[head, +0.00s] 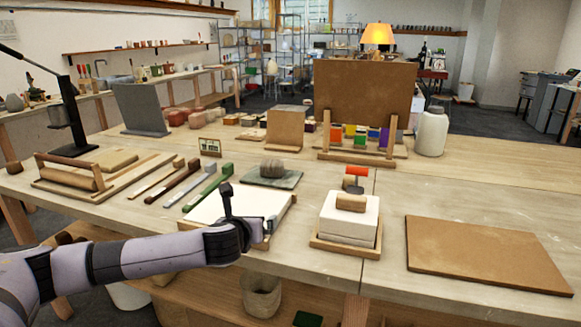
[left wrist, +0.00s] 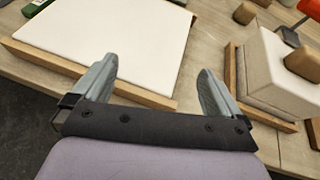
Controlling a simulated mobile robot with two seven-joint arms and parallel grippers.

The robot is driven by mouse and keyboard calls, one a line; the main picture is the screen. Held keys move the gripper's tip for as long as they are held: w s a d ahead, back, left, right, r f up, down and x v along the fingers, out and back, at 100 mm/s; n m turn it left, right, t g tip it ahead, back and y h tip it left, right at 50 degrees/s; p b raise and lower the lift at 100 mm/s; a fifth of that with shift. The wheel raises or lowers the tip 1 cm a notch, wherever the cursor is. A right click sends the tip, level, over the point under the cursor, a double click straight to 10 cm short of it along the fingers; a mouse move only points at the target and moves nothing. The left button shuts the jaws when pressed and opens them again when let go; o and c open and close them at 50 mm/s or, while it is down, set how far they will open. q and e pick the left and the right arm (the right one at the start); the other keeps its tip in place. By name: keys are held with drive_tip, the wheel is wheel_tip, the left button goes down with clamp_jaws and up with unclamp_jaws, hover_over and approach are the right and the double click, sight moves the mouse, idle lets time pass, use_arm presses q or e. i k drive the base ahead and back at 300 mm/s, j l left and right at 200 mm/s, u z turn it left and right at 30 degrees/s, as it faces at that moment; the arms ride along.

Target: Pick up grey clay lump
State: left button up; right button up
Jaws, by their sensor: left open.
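The grey clay lump (head: 272,167) is a rounded, ridged lump. It sits on a dark grey-green slab (head: 258,180) behind the white board. My left gripper (head: 252,220) is over the right front part of the white board (head: 205,205), nearer to me than the lump and apart from it. In the left wrist view its two fingers (left wrist: 158,85) are spread and empty, with the white board (left wrist: 110,40) beyond them. I cannot clearly make out the clay lump in that view. My right gripper is not in view.
White blocks (head: 347,222) with a tan piece on top stand on a wooden tray right of my gripper. A red-handled tool (head: 357,171) is behind them. A green tool (head: 213,186) lies left of the lump. A brown board (head: 485,252) lies at right.

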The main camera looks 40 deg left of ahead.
sight(269, 168)
drive_tip(key=i+j, duration=0.75)
drive_tip(key=i, duration=0.15)
